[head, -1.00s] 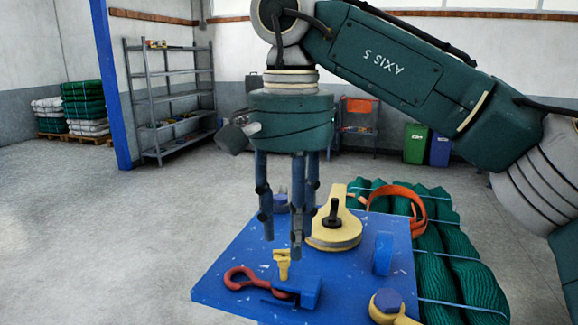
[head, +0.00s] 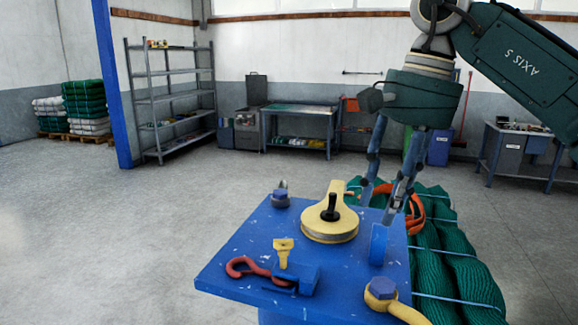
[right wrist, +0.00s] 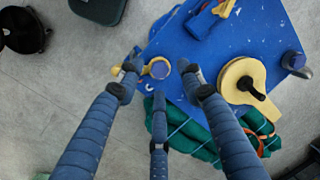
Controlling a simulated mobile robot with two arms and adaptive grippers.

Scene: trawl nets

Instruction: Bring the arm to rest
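My right gripper (head: 378,205) hangs fingers down above the far right part of a blue worktop (head: 235,262). In the right wrist view its three blue fingers (right wrist: 160,82) are spread, with nothing held between them. Behind the fingers in that view lies a yellow fitting with a blue nut (right wrist: 158,68), lower down on the worktop. My left gripper is in neither view.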

